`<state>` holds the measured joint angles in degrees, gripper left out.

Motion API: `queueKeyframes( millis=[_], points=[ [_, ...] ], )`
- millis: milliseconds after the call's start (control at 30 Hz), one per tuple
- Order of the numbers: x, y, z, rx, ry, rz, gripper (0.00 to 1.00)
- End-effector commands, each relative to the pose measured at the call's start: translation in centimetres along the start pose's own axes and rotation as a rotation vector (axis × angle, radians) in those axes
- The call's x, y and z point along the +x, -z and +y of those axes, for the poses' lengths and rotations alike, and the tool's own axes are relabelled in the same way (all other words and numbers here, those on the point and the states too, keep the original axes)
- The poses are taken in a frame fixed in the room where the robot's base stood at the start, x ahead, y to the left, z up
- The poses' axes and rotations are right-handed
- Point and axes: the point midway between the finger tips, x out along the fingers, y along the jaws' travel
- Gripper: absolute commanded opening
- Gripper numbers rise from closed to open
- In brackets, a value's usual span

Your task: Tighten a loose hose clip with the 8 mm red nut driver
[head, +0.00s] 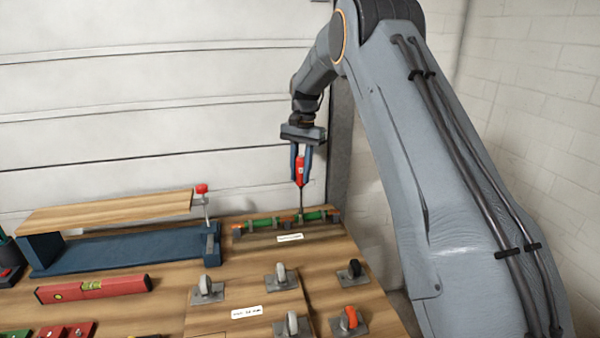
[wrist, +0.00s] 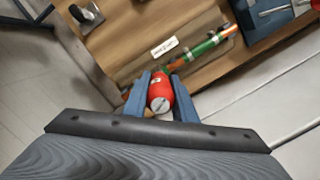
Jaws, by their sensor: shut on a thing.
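My gripper (head: 301,160) is shut on the red nut driver (head: 300,172), which hangs upright with its shaft pointing down. The driver's lower end is at the green hose (head: 314,216) on the far right of the bench; I cannot tell if it is seated on a clip. In the wrist view my gripper's blue fingers (wrist: 159,90) hold the red handle (wrist: 160,93) from both sides. The green hose (wrist: 205,46) with orange parts lies beyond the handle there. The handle hides the driver's tip and any clip below it.
A white label (head: 290,238) lies before the hose. Several toggle clamps, one with an orange handle (head: 349,318), stand nearer. A red spirit level (head: 94,288) lies at left. A wooden board (head: 110,211) sits over a blue base (head: 130,250). A wall is close behind.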

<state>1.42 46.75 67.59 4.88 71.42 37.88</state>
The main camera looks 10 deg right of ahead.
Motion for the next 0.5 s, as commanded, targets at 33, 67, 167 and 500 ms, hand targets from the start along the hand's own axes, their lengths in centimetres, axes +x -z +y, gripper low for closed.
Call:
queueKeyframes(
  millis=[33,67,167,500],
  points=[
    [-0.02,0.00,-0.05,-0.061,-0.007,0.001,0.01],
    [-0.05,0.01,-0.04,-0.092,-0.011,0.001,0.01],
    [-0.07,0.01,0.03,-0.151,-0.018,0.001,0.01],
    [0.04,0.04,0.06,-0.155,-0.019,0.001,0.01]
  ],
)
